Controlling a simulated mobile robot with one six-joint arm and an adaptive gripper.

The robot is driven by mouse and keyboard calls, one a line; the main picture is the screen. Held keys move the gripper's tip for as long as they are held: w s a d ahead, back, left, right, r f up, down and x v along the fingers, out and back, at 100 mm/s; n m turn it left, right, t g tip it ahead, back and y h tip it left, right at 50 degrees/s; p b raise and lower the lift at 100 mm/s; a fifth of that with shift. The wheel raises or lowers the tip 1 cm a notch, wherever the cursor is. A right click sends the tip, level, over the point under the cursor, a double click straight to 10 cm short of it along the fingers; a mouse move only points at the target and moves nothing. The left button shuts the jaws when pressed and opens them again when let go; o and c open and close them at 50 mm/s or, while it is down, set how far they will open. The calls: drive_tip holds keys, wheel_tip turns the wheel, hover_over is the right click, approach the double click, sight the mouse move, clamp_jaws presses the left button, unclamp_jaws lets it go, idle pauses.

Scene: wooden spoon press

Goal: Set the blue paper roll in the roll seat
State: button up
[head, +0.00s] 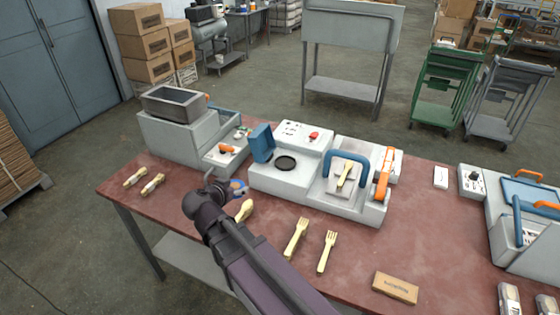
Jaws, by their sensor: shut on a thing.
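My gripper (230,188) is low over the near left part of the red table, in front of the grey machines. It is shut on the blue paper roll (238,185), of which only a small blue part shows beside the jaws; my arm hides the rest. A black round ring (285,163) is on top of the middle grey machine, next to an upright blue block (262,143). It looks like the roll seat, but I cannot tell for sure. The roll is apart from it, to its left and nearer to me.
A grey machine with a dark hopper (173,103) stands at the left. A press with a blue handle (346,160) and orange lever (381,187) stands right of the middle. Wooden forks (297,238) and a cardboard box (395,287) lie in front.

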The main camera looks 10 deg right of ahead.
drive_tip(key=shift+w, duration=0.1)
idle(0.3)
drive_tip(key=shift+w, duration=0.2)
drive_tip(key=w+d+r+m+g+h+p, duration=0.1)
drive_tip(key=w+d+m, duration=0.1)
drive_tip(key=w+d, duration=1.7)
drive_tip(key=shift+w+r+h, duration=0.3)
drive_tip(key=shift+w+h, duration=0.1)
drive_tip(key=shift+w, duration=0.45)
drive_tip(key=shift+d, duration=0.1)
wheel_tip(320, 180, down, 6)
drive_tip(key=b, duration=0.5)
drive_tip(key=shift+f+b, duration=0.15)
drive_tip(key=shift+b, duration=0.25)
